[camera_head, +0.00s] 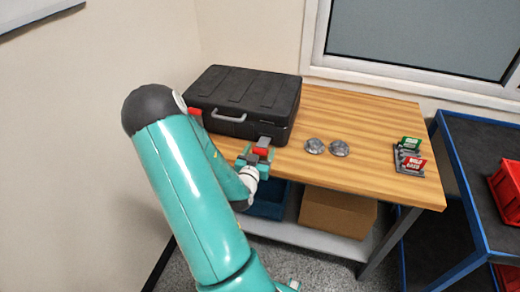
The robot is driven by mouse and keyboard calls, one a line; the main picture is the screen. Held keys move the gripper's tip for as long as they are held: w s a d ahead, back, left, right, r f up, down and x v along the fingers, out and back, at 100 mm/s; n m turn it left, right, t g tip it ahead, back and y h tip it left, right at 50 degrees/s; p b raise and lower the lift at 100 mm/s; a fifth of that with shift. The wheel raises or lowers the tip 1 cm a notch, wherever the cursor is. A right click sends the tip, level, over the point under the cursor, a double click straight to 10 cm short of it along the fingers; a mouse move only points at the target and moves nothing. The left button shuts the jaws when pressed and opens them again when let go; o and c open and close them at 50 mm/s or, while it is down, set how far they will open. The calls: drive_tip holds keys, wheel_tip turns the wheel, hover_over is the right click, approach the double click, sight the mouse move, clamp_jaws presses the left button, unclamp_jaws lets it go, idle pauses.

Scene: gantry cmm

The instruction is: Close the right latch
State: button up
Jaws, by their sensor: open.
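A black hard case (245,92) lies shut on the wooden table (335,110) with its grey handle (229,117) facing front. A red left latch (194,112) shows at the case's front left, partly behind my arm. A red piece that looks like the right latch (261,151) sits low at the front right, sticking out below a dark fitting on the case. My gripper (256,158) is open right at this red latch, in front of the case. Whether the fingers touch the latch I cannot tell.
Two grey metal discs (326,147) lie right of the case. A small holder with green and red cards (410,156) stands at the table's right. A cardboard box (337,212) and a blue bin (268,203) are on the shelf below. A blue-framed cart (470,170) stands at right.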

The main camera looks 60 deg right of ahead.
drive_tip(key=shift+s+a+r, duration=0.15)
drive_tip(key=shift+a+r, duration=0.05)
drive_tip(key=shift+d+f, duration=0.1)
drive_tip(key=c, duration=1.4)
